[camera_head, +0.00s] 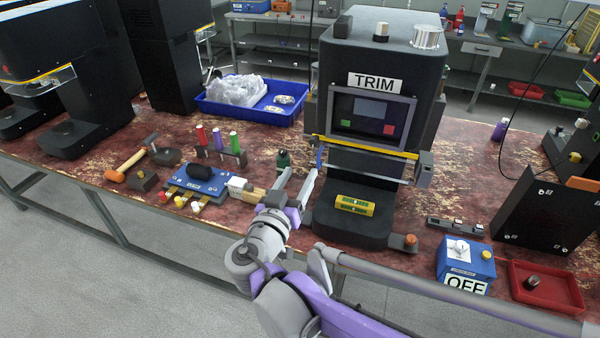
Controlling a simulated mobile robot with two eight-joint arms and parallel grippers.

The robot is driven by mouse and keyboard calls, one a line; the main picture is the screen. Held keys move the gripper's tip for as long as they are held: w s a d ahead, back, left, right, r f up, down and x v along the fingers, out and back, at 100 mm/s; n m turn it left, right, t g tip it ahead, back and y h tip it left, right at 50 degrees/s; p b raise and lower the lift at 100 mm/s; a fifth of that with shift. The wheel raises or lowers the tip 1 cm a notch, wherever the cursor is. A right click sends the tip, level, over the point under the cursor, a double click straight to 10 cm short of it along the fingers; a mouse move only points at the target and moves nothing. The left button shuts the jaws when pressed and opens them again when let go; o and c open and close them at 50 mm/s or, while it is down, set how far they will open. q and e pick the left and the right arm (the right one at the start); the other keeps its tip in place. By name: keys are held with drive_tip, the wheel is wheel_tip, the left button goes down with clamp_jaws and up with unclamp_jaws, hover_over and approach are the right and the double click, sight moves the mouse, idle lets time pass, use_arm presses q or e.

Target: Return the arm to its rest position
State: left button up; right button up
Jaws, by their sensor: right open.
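My right arm comes in from the lower right in the head view, with purple and grey links. Its gripper (295,183) is over the front part of the workbench, just left of the base of the black machine labelled TRIM (383,85). The two pale fingers are apart and nothing shows between them. A small dark green-black item (283,159) stands just beyond the left fingertip; I cannot tell whether they touch. My left gripper is not in view.
A yellow block (354,205) sits on the TRIM machine's base. Left of the gripper are a blue fixture (200,187), a mallet (132,163) and coloured handles. A blue tray (243,116) is behind. At right are a blue OFF box (465,266) and a red tray (545,290).

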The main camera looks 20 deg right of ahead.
drive_tip(key=shift+d, duration=0.1)
drive_tip(key=s+d+f+n+g+y, duration=0.25)
drive_tip(key=s+d+f+g, duration=0.45)
drive_tip(key=s+d+f, duration=0.5)
drive_tip(key=s+a+f+n+g+y, duration=0.2)
drive_tip(key=s+a+f+y, duration=0.5)
drive_tip(key=s+f, duration=0.2)
drive_tip(key=shift+s+a+f+g, duration=0.2)
drive_tip(key=shift+s+a+g, duration=0.1)
drive_tip(key=shift+s, duration=0.65)
drive_tip(key=shift+y, duration=0.25)
idle(1.0)
